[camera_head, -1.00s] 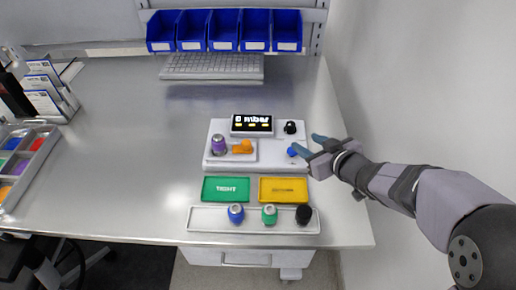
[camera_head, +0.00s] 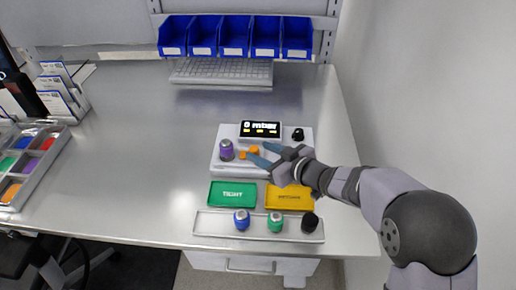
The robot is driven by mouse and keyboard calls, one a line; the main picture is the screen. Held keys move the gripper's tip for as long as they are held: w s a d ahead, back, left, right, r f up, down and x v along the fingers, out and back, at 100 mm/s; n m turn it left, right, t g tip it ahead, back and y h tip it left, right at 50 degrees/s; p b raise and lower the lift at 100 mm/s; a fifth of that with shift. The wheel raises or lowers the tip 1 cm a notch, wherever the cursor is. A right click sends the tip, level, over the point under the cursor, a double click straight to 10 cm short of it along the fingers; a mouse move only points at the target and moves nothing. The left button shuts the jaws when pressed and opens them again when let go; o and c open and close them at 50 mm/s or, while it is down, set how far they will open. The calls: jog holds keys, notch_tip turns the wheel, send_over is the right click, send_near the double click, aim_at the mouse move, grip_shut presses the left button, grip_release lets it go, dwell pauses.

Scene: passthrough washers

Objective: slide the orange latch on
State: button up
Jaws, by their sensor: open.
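The orange latch (camera_head: 254,150) sits on the white test device (camera_head: 227,168), right of the purple-topped part (camera_head: 226,149). A smaller orange piece shows just left of it. My gripper (camera_head: 260,153) is open, its two blue fingers pointing left at the latch from the right. One fingertip lies close to the latch's right side and the other a little below it. I cannot tell whether they touch it. My gripper and wrist hide the right part of the device, where the blue knob was visible before.
A display reading 0 mbar (camera_head: 261,129) and a black knob (camera_head: 298,134) stand behind the latch. A green tray (camera_head: 232,203) and a yellow tray (camera_head: 290,205) lie in front. A white rack (camera_head: 205,226) holds blue, green and black parts. The table's left middle is clear.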

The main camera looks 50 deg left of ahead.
jog(key=shift+x, duration=1.15)
grip_shut()
jog(key=shift+s+a, duration=1)
grip_release()
jog(key=shift+d, duration=0.1)
jog(key=shift+d+r, duration=0.2)
jog(key=shift+d, duration=0.2)
jog(key=b+v, duration=0.1)
jog(key=v, duration=0.5)
